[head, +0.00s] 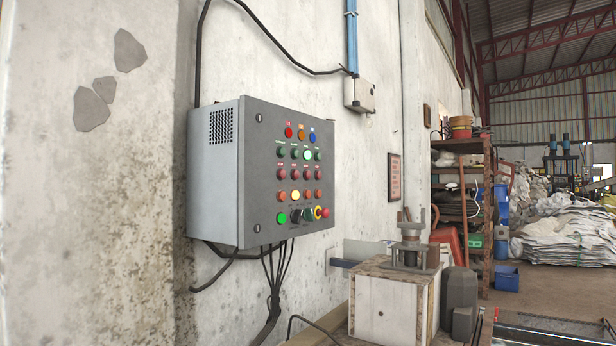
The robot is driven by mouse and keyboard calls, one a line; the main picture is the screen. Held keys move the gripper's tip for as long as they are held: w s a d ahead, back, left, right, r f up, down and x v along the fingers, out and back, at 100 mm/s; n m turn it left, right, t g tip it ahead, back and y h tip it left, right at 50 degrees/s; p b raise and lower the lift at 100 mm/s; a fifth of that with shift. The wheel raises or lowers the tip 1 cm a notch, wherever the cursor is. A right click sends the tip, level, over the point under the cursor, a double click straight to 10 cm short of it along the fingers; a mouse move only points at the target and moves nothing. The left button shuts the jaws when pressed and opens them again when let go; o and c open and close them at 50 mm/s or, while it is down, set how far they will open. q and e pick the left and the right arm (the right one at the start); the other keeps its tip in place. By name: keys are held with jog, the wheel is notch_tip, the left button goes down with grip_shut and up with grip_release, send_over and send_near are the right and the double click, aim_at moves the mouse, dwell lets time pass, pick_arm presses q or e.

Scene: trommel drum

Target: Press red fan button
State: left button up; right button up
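A grey control box (262,178) is fixed to the concrete wall at the left of centre, its front turned towards the right. Its panel carries rows of coloured buttons and lamps. Three lamps, red, orange and blue, are at the top. Below them is a green row, then a row of red buttons (294,174), then an orange and yellow row. The bottom row has a lit green button, dark switches and a red mushroom knob (325,212) on a yellow ring. The labels are too small to read, so I cannot tell which red button is the fan's. Neither gripper is in view.
Black cables (275,280) hang below the box. A pale machine block (388,308) with a metal fitting on top stands at the lower right of the box. Shelves (462,190) and white sacks (568,232) are further back. Open floor shows at the right.

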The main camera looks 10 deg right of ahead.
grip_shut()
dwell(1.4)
